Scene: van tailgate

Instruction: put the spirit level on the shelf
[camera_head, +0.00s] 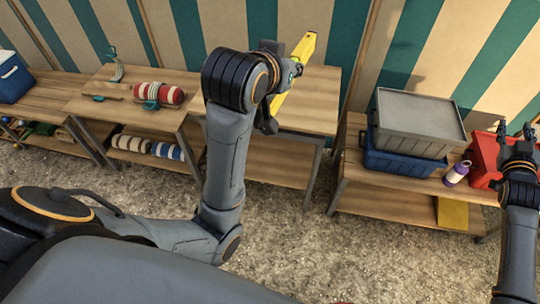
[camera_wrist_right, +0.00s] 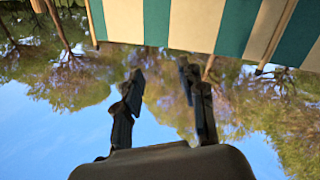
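The yellow spirit level (camera_head: 304,47) is at the top middle of the head view, tilted, above or against the back part of the middle wooden table. My left gripper (camera_head: 287,75) is at its side and appears shut on it; my own arm hides part of the grip. The middle table (camera_head: 312,95) has a bare lower shelf (camera_head: 265,170), partly hidden by my left arm. My right gripper (camera_head: 516,140) is raised at the right edge in front of the red box. Its fingers stand apart and empty in the right wrist view (camera_wrist_right: 162,80).

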